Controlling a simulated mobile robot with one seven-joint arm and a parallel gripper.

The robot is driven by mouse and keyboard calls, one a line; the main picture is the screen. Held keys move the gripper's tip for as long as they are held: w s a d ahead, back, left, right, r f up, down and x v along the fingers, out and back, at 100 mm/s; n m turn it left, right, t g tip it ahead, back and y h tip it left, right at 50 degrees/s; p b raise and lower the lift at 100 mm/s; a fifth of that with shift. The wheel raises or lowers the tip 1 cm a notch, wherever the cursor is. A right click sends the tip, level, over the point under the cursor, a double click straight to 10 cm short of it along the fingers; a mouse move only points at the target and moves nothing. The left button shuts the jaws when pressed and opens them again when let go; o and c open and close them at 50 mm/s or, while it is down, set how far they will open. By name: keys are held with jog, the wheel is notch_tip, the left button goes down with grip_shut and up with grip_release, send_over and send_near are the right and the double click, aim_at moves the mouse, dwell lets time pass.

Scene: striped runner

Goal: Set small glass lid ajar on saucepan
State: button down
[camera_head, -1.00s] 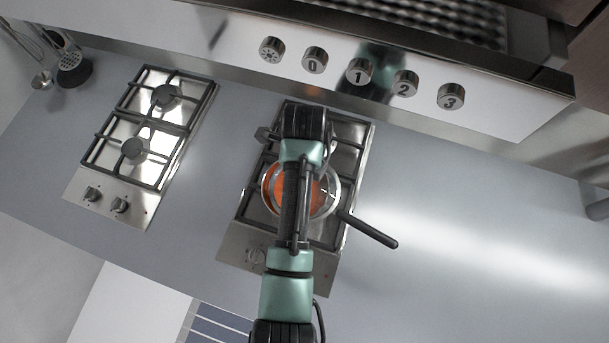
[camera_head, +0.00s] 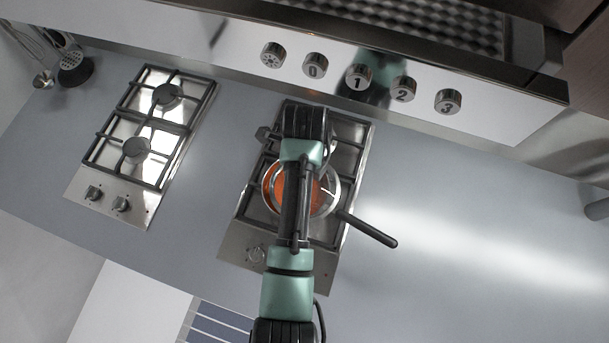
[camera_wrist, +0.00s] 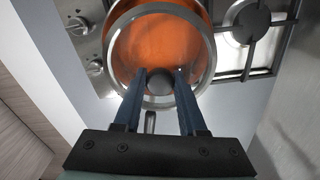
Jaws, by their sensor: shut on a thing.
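The saucepan (camera_head: 268,188) stands on the right hob with orange contents inside and its dark handle (camera_head: 370,230) pointing to the lower right. In the head view my arm covers its middle and hides my gripper. In the wrist view my gripper (camera_wrist: 160,80) is shut on the dark round knob (camera_wrist: 159,84) of the small glass lid (camera_wrist: 160,48). The lid is over the saucepan, and the orange shows through the glass. The two round rims look slightly offset. I cannot tell whether the lid touches the pan's rim.
The right hob (camera_head: 238,255) has dark grates around the pan. A second hob (camera_head: 75,188) to the left is empty. Utensils (camera_head: 73,66) stand at the far left. A panel with numbered knobs (camera_head: 358,76) runs along the back. The counter (camera_head: 470,240) at right is clear.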

jog(key=shift+f, duration=0.15)
grip_release()
dwell(0.6)
notch_tip(320, 180, up, 3)
jog(key=p, duration=0.3)
jog(key=shift+r, duration=0.2)
jog(key=shift+r+p, duration=0.35)
jog(key=shift+r, duration=1.95)
